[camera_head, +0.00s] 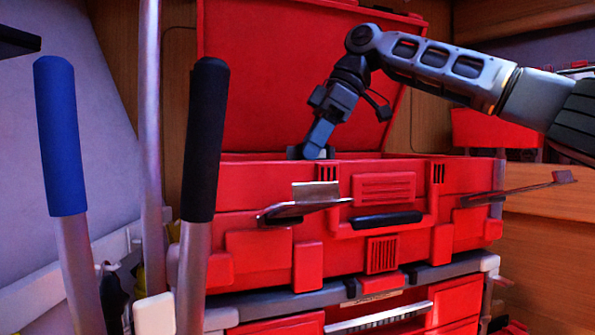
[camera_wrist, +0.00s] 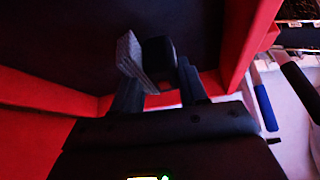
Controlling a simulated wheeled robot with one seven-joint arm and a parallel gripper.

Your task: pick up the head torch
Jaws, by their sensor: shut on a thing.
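The head torch (camera_wrist: 158,52) shows in the wrist view as a black block with a grey ribbed strap (camera_wrist: 131,60) beside it. It sits between the fingers of my gripper (camera_wrist: 160,78), which is shut on it. In the head view my gripper (camera_head: 316,150) points down at the rim of the open red toolbox (camera_head: 262,215). Only a little dark and pale material shows at its fingertips there, and the toolbox's front wall hides what lies lower. The wrist view shows the dark floor and red walls of the box around the torch.
The raised red lid (camera_head: 270,80) stands behind my gripper. Metal latches (camera_head: 316,195) stick out at the toolbox's front. A blue-gripped handle (camera_head: 62,135) and a black-gripped handle (camera_head: 205,140) rise at the left in the foreground. A second red case (camera_head: 460,300) is below.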

